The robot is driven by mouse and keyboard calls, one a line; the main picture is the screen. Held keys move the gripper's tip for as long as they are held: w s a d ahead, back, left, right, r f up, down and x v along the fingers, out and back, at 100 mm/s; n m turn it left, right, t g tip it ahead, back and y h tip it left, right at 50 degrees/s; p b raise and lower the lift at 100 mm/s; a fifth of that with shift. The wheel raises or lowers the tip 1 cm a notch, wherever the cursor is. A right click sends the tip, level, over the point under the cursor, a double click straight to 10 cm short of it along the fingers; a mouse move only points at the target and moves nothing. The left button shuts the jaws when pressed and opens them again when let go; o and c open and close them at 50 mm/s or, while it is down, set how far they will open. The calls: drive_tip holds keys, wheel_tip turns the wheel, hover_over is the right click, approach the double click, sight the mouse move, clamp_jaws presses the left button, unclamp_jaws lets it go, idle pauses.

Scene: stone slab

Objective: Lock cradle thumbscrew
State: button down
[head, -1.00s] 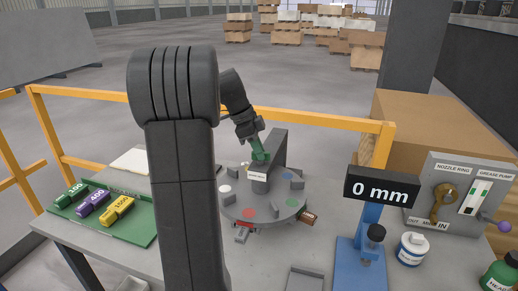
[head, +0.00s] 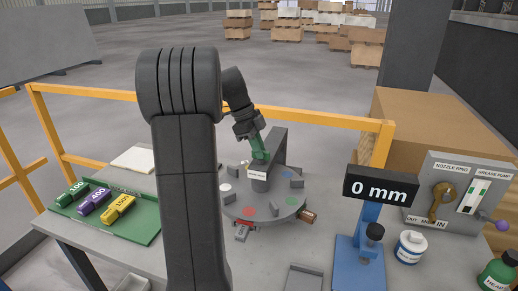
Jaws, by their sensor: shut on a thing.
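The cradle is a grey post with a white label (head: 257,175) and a tall grey plate (head: 279,147) behind it, standing on a round grey turntable (head: 262,217). My gripper (head: 260,160) comes down from the upper left, and its green end meets the top of the labelled post. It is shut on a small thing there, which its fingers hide. I cannot make out the thumbscrew itself or how far it is turned.
Coloured discs and small grey blocks ring the turntable. A green tray (head: 140,228) with green, purple and yellow blocks lies left. A blue stand (head: 368,235) with a "0 mm" display, a white jar (head: 410,248) and a lever panel (head: 462,195) stand right. My arm hides the middle left.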

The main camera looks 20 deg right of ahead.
drive_tip(key=c, duration=1.4)
unclamp_jaws()
drive_tip(key=shift+c, duration=0.2)
drive_tip(key=v, duration=1.4)
drive_tip(key=shift+d+f, duration=0.1)
drive_tip(key=x, duration=1.3)
drive_tip(key=shift+f, duration=0.4)
